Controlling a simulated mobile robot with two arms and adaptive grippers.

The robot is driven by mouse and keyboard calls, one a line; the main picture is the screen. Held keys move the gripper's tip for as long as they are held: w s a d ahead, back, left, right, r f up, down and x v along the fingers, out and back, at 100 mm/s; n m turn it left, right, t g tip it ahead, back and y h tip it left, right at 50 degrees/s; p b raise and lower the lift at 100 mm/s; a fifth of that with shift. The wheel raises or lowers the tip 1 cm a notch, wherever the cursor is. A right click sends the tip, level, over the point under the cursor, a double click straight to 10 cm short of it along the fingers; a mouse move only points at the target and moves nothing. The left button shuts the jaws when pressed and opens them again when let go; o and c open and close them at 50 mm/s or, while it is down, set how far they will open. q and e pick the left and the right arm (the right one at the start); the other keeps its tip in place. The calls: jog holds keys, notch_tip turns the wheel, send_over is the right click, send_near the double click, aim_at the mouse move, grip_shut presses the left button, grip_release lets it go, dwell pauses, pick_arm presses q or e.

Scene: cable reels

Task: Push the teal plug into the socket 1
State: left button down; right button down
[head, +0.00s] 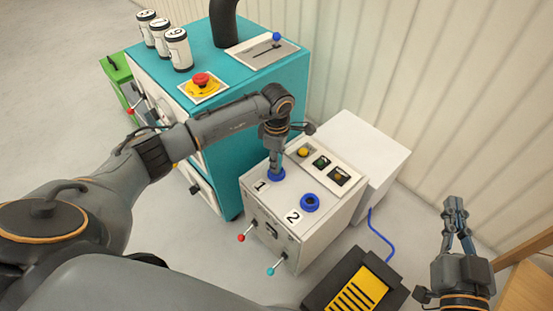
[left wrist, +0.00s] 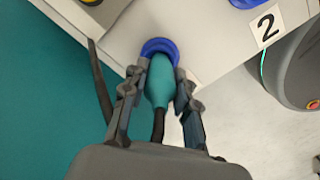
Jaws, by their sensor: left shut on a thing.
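The teal plug (left wrist: 159,82) is between the fingers of my left gripper (left wrist: 157,88), which is shut on it. The plug's front end is at the blue ring of socket 1 (left wrist: 158,47); how deep it sits cannot be told. In the head view my left gripper (head: 276,160) points down over socket 1 (head: 276,176), beside the "1" label, and mostly hides the plug. A dark cable runs back from the plug under the wrist. My right gripper (head: 456,222) is empty with its fingers apart, off to the right above the floor.
Socket 2 (head: 310,203), a blue ring, is empty on the same white box (head: 335,208). The box has small levers (head: 271,271) on its front. A teal cabinet (head: 290,88) stands behind left. A black and yellow pedal (head: 357,289) lies on the floor.

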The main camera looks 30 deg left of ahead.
pick_arm(q)
jog(key=shift+f, duration=0.1)
jog(key=c, duration=1)
grip_release()
jog(key=shift+o, duration=0.2)
